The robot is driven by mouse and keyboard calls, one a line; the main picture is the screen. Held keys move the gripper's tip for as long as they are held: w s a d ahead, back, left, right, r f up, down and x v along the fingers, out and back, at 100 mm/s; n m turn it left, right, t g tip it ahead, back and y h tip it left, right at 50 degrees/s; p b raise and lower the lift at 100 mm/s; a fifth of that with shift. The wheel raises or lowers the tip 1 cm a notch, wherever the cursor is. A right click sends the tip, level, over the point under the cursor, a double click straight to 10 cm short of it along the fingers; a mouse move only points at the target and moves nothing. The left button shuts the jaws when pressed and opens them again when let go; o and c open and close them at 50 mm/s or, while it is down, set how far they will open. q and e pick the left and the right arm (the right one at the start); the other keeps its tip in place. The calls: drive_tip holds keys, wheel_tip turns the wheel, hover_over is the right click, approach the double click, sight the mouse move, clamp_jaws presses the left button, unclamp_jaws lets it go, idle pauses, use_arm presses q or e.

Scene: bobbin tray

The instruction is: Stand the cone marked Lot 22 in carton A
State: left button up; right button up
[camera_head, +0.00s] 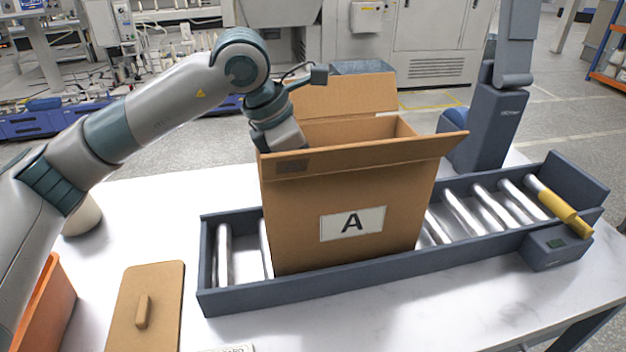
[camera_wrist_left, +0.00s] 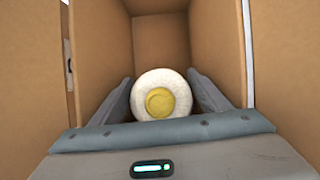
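Carton A (camera_head: 352,224) is an open cardboard box with a white label reading A, standing on a roller conveyor. My left gripper reaches down into its open top, so its fingers are hidden in the head view. In the left wrist view the fingers (camera_wrist_left: 160,92) lie against both sides of a white round cone (camera_wrist_left: 143,82) with a yellow centre, seen end-on between the carton walls. The gripper looks shut on it. No lot mark is readable on the cone. Whether the cone touches the carton floor cannot be told. My right gripper is out of view.
The roller conveyor (camera_head: 330,279) has raised dark side rails and a yellow piece (camera_head: 565,213) at its right end. A brown lid with a handle (camera_head: 145,275) lies at lower left beside an orange bin (camera_head: 48,310). A dark post (camera_head: 490,125) stands behind the conveyor.

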use_arm(q)
drive_tip(key=o, duration=0.3)
drive_tip(key=shift+r, duration=0.1)
drive_tip(key=shift+a+r, duration=0.3)
drive_tip(key=shift+r, duration=0.2)
drive_tip(key=b+v, duration=0.1)
drive_tip(key=v, duration=0.9)
drive_tip(key=shift+s+a+r+b, duration=0.15)
drive_tip(key=shift+r+b, duration=0.15)
drive_tip(key=shift+b, duration=0.1)
drive_tip(key=v, duration=0.5)
drive_tip(key=shift+r, duration=0.25)
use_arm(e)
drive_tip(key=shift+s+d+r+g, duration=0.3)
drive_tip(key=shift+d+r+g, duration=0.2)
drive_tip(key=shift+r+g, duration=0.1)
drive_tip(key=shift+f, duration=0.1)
